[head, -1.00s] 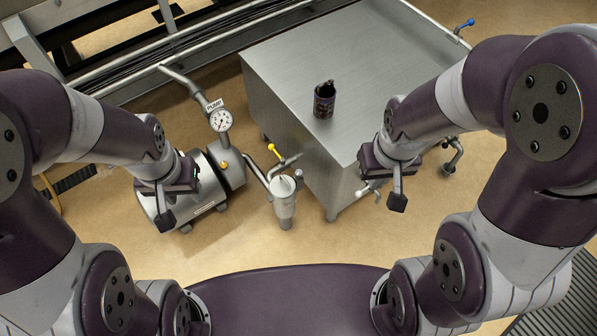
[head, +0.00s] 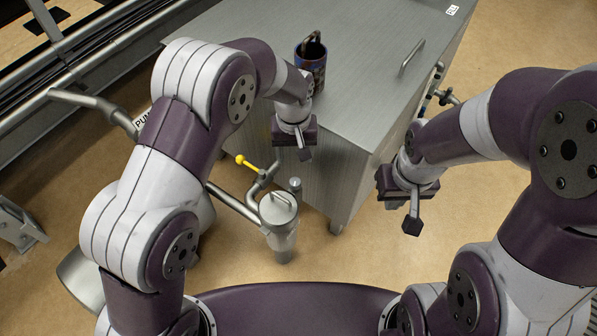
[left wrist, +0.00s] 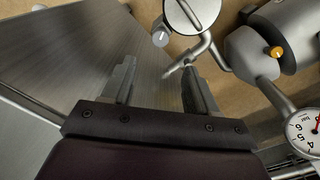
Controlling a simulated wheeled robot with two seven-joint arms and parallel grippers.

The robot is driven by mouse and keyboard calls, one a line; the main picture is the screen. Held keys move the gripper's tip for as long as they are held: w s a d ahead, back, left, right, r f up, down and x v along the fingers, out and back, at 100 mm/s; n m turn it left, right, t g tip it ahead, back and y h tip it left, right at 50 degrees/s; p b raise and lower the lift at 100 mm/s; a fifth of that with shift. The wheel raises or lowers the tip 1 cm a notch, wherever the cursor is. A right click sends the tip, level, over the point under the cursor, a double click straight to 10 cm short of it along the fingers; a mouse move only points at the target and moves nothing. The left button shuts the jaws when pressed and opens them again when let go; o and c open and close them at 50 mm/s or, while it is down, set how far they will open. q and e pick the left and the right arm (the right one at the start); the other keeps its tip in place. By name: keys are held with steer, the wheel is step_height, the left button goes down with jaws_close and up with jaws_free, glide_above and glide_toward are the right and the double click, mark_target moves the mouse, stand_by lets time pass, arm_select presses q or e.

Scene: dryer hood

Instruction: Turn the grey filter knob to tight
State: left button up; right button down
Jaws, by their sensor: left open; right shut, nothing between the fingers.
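The grey filter knob (head: 295,184) is a small round knob beside the lid of the filter canister (head: 280,238). In the left wrist view the knob (left wrist: 160,38) has a pale mark on its face. It lies just beyond my left fingertips, in line with the gap between them. My left gripper (head: 305,154) is open and empty, above and apart from the knob, in front of the cabinet's side; it also shows in the left wrist view (left wrist: 159,68). My right gripper (head: 412,224) is shut and empty, right of the cabinet, away from the filter.
A yellow-handled valve (head: 244,161) and pipes stand left of the filter. The metal cabinet (head: 240,60) is close behind, with a mug (head: 311,70) on top. The pressure gauge (left wrist: 304,132) and an orange knob (left wrist: 276,51) show in the left wrist view. Floor in front is clear.

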mark_target(295, 183)
arm_select(q)
steer(key=shift+n, duration=0.4)
step_height(295, 183, down, 12)
steer(key=b, duration=0.5)
steer(key=shift+s+r+b, duration=0.1)
steer(key=shift+b, duration=0.3)
steer(key=c, duration=1.1)
